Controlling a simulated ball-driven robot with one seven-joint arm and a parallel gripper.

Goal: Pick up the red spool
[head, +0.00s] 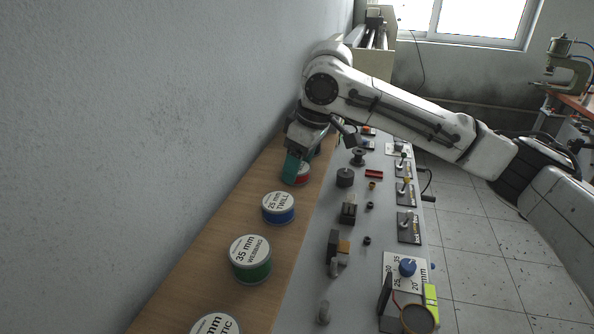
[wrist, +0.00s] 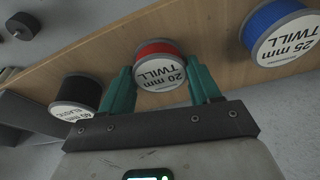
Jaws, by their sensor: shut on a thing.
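The red spool (wrist: 159,66) has a white label reading 20 mm TWILL. In the wrist view it sits between the two green fingers of my gripper (wrist: 161,88), which are shut on its sides. In the head view the red spool (head: 302,175) shows partly behind my gripper (head: 294,167), at the far part of the wooden shelf (head: 235,210). I cannot tell whether the spool still touches the shelf.
A blue 25 mm TWILL spool (head: 278,208) and a green 35 mm WEBBING spool (head: 250,259) stand nearer on the shelf. A black spool (wrist: 80,92) is on the other side. A wall runs along the left. Small parts and fixtures fill the grey bench (head: 300,310).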

